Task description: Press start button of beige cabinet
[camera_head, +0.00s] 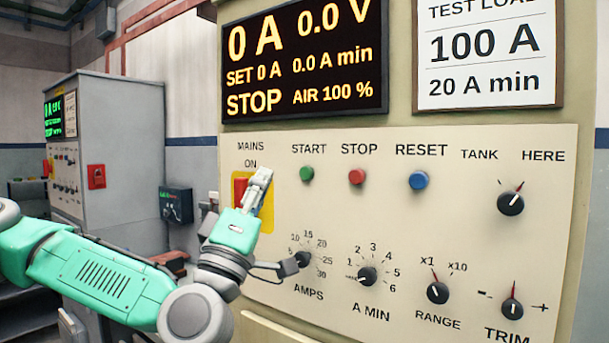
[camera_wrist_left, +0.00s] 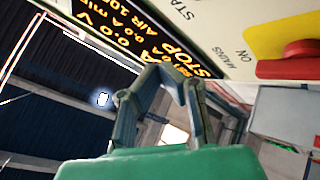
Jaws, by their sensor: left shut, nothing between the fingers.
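The beige cabinet (camera_head: 400,220) fills the right of the head view. Its green start button (camera_head: 307,174) sits under the label START, left of the red stop button (camera_head: 357,176) and the blue reset button (camera_head: 418,180). My left gripper (camera_head: 263,175) is shut and empty, in front of the yellow-backed red mains switch (camera_head: 240,188), partly covering it. It is left of the start button and apart from it. The left wrist view shows the gripper fingers (camera_wrist_left: 165,75) with the red mains switch (camera_wrist_left: 300,50) at the right. The start button is not visible there. My right gripper is not in view.
Several knobs, such as the AMPS knob (camera_head: 303,259) and the A MIN knob (camera_head: 367,276), stick out below the buttons. The display (camera_head: 300,60) above reads 0 A, 0.0 V and STOP. A grey cabinet (camera_head: 120,150) stands behind at the left.

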